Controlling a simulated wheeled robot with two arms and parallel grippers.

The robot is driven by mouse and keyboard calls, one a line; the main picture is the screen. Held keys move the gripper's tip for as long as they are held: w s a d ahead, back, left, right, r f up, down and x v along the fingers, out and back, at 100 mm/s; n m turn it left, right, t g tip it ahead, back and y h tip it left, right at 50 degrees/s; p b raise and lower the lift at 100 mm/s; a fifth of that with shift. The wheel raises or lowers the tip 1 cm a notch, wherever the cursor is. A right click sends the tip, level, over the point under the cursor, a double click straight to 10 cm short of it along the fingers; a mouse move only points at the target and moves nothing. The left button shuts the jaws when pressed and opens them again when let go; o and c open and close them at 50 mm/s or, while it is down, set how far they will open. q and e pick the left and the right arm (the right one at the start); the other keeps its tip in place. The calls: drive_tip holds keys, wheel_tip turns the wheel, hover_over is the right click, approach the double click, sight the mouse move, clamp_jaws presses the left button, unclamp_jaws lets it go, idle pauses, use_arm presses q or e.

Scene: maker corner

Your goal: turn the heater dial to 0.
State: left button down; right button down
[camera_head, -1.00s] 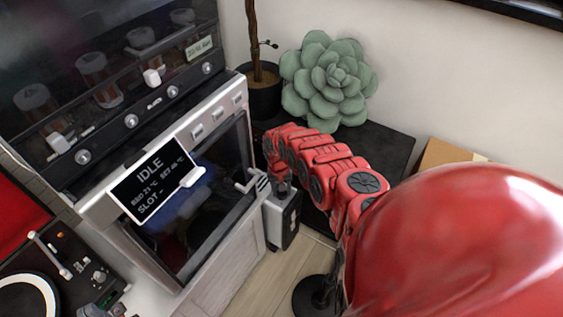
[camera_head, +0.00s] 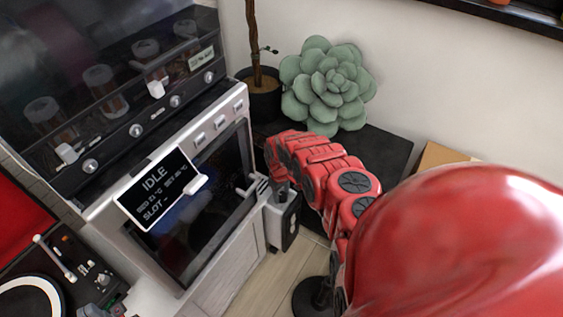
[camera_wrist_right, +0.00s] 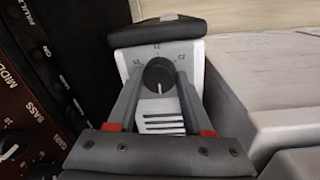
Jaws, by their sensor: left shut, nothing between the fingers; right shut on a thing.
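The heater (camera_head: 284,222) is a small white and black box on the floor, beside the oven front. In the right wrist view, its pale top (camera_wrist_right: 190,55) carries a round black dial (camera_wrist_right: 158,73) with a white pointer line directed toward the bottom of the picture. Small markings surround the dial; they are too blurred to read surely. My right gripper (camera_wrist_right: 158,82) has its two grey fingers on either side of the dial, shut on it. In the head view, my right gripper (camera_head: 281,188) is at the heater's top, partly hidden by my red arm. My left gripper is not in view.
A white oven (camera_head: 217,205) with a dark glass door and a display reading IDLE stands left of the heater. A dark low table (camera_head: 385,150) with a green succulent (camera_head: 328,85) is behind. Wooden floor (camera_head: 262,283) is free in front.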

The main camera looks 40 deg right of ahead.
drive_tip(key=shift+n, duration=0.3)
drive_tip(key=shift+c, duration=1.5)
unclamp_jaws()
wheel_tip(320, 180, up, 12)
drive_tip(key=p, duration=0.2)
wheel_tip(320, 180, up, 5)
drive_tip(key=p, duration=0.3)
hover_over(281, 196)
drive_tip(key=shift+a+r, duration=0.2)
drive_tip(key=shift+a, duration=0.15)
